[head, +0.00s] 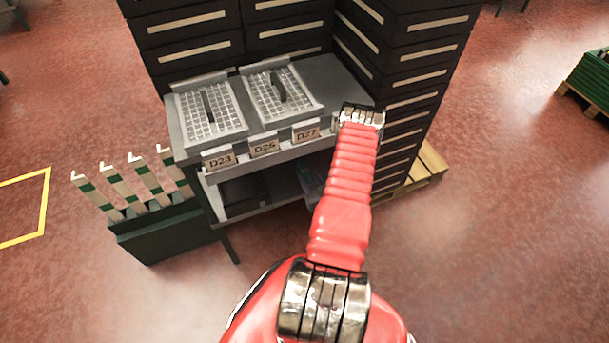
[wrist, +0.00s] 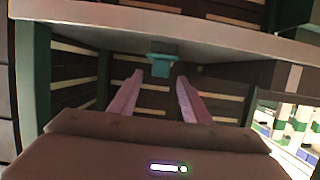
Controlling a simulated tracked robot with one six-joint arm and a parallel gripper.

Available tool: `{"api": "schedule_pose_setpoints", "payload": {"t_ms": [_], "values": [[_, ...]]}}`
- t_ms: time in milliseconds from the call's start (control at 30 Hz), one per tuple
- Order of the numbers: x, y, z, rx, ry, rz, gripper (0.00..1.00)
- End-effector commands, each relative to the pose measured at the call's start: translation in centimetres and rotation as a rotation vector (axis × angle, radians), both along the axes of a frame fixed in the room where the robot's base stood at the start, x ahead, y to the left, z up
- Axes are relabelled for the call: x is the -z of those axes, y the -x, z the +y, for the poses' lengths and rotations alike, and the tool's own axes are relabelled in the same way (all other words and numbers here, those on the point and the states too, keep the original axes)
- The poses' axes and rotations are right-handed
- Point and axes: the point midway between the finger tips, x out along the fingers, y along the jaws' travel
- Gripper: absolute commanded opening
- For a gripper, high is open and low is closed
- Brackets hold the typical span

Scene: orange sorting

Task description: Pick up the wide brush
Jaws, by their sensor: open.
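I cannot tell for sure which thing is the wide brush. In the head view, a dark upright piece (head: 278,86) stands on the right grid tray (head: 300,102) and a thinner dark piece (head: 208,106) stands on the left grid tray (head: 192,128). My gripper (wrist: 160,77) is open in the wrist view, its two pink fingers apart with nothing seen held between them. A small teal block (wrist: 162,66) shows beyond the fingertips, under a slab's edge. In the head view, my arm reaches to the bench's right end and my fingers are hidden.
The bench (head: 345,85) has labels on its front edge and a lower shelf (head: 280,203). Dark drawer stacks (head: 192,50) rise behind and to the right. A green rack (head: 160,233) with banded posts stands left. A pallet (head: 425,175) lies right; the front right floor is clear.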

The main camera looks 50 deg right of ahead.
Motion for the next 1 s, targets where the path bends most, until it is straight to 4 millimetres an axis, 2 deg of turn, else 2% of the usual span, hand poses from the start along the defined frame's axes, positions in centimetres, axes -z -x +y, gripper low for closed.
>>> {"api": "schedule_pose_setpoints", "payload": {"t_ms": [100,300,767,1000], "values": [[0.5,-1.7,-0.9,-0.003,0.003,-0.001,0.44],[1.4,-3.7,-2.2,-0.001,0.001,0.000,0.44],[1.5,-4.3,-2.6,0.001,0.000,0.000,0.44],[2.2,-6.3,-3.7,-0.003,0.002,0.000,0.44]]}}
